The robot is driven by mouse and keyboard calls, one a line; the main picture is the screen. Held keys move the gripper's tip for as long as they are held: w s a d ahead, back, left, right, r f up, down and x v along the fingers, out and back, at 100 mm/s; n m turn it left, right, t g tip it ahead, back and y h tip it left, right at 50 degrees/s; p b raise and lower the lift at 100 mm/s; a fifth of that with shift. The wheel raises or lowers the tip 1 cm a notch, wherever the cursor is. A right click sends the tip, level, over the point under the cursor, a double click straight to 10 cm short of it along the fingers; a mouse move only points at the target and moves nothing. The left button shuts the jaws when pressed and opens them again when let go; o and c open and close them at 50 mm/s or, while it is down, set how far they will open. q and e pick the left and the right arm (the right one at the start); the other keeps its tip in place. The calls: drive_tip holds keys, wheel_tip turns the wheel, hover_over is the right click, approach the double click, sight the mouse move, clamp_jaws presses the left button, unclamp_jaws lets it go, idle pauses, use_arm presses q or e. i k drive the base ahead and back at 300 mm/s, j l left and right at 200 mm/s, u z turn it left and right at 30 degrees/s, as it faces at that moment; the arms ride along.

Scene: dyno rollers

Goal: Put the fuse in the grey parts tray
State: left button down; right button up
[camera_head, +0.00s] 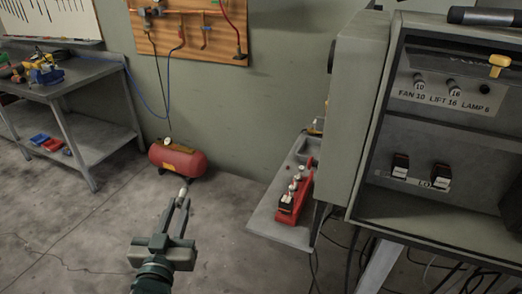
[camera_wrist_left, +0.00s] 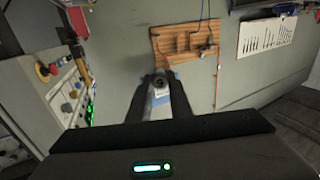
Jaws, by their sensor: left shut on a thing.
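My left gripper (camera_head: 181,198) is in the lower middle of the head view, above the floor and left of the grey side shelf. It is shut on the fuse (camera_head: 183,191), a small pale cylinder at its fingertips. In the left wrist view the fuse (camera_wrist_left: 160,98) shows between the two dark fingers (camera_wrist_left: 160,105), with a metal cap at its end. The grey parts tray (camera_head: 308,149) appears to be the shallow grey container at the back of the side shelf, partly hidden by the cabinet. My right gripper is not in view.
A red rack (camera_head: 295,191) with several fuse-like parts stands on the side shelf (camera_head: 268,226), in front of the tray. The open grey cabinet (camera_head: 357,110) rises right of the shelf. A red air tank (camera_head: 178,160) stands by the wall. Cables hang below the cabinet.

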sight(312, 154)
drive_tip(key=i+j+u, duration=0.15)
drive_tip(key=u, duration=0.3)
drive_tip(key=i+u, duration=0.4)
drive_tip(key=i+j+u, duration=0.15)
drive_tip(key=i, duration=1.05)
drive_tip(key=i+z, duration=0.4)
drive_tip(key=i, duration=0.2)
drive_tip(key=i+j+z, duration=0.1)
drive_tip(key=i+z, duration=1)
drive_tip(key=i, duration=0.2)
drive_tip(key=z, duration=0.45)
drive_tip(key=i+j+z, duration=0.1)
drive_tip(key=z, duration=0.3)
drive_tip(key=i+j+z, duration=0.1)
drive_tip(key=z, duration=0.75)
drive_tip(key=j+z, duration=0.2)
drive_tip(key=z, duration=0.25)
drive_tip(key=j+z, duration=0.1)
drive_tip(key=z, duration=0.35)
drive_tip(key=i, duration=0.05)
